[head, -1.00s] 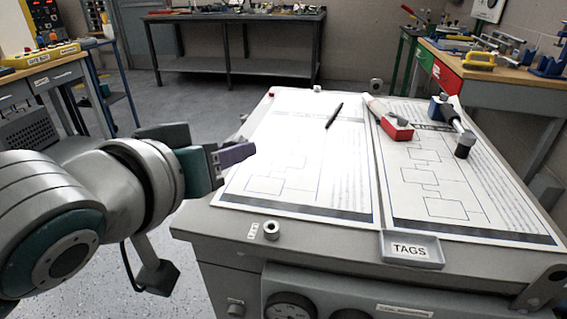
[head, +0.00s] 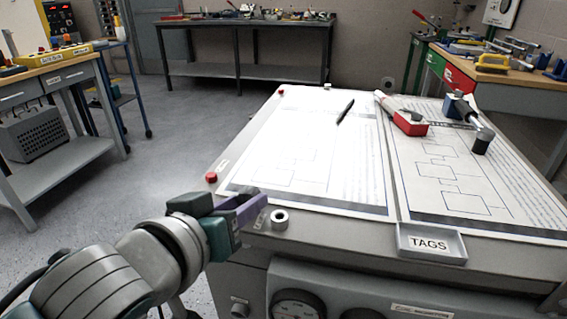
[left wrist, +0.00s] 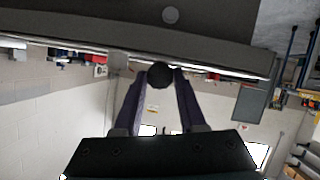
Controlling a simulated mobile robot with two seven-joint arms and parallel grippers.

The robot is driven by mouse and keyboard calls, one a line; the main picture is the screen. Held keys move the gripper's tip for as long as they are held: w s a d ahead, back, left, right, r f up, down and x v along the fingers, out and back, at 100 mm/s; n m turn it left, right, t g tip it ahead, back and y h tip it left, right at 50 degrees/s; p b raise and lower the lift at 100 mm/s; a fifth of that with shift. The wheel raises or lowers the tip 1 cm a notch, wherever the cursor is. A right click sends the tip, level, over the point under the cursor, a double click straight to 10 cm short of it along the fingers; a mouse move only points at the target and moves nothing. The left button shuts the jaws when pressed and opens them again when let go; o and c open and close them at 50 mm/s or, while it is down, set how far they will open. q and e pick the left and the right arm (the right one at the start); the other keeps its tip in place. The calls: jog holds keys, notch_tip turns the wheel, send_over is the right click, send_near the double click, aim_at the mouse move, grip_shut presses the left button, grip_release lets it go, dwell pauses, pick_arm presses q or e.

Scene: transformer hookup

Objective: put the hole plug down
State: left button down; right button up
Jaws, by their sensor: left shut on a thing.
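My left gripper (head: 254,204) is at the near left corner of the grey cabinet top (head: 330,228), just left of an open metal ring (head: 280,217). In the left wrist view its purple fingers (left wrist: 160,80) are shut on a dark round piece (left wrist: 159,73), which I take to be the hole plug. The plug is hidden or too small to make out in the head view. I cannot tell whether the plug touches anything. My right gripper is not in view.
Two drawing sheets (head: 310,165) cover most of the top. A pen (head: 345,111), a red block (head: 410,123) and a dark-ended tool (head: 481,141) lie on them. A TAGS tray (head: 431,243) sits at the front edge. A red cap (head: 211,177) is on the left edge.

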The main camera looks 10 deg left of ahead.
pick_arm(q)
jog(key=c, duration=0.8)
grip_release()
jog(key=shift+f, duration=0.15)
jog(key=shift+o, duration=0.2)
jog(key=shift+r, duration=0.3)
jog(key=s+a+r+m+g+y+p, duration=0.1)
jog(key=s+a+m+g, duration=0.3)
jog(key=s, duration=0.9)
jog(key=s+a+g+y+p, duration=0.15)
jog(key=s+g, duration=0.45)
jog(key=s, duration=0.6)
notch_tip(320, 180, up, 51)
jog(key=p, duration=5.1)
jog(key=shift+h, duration=0.45)
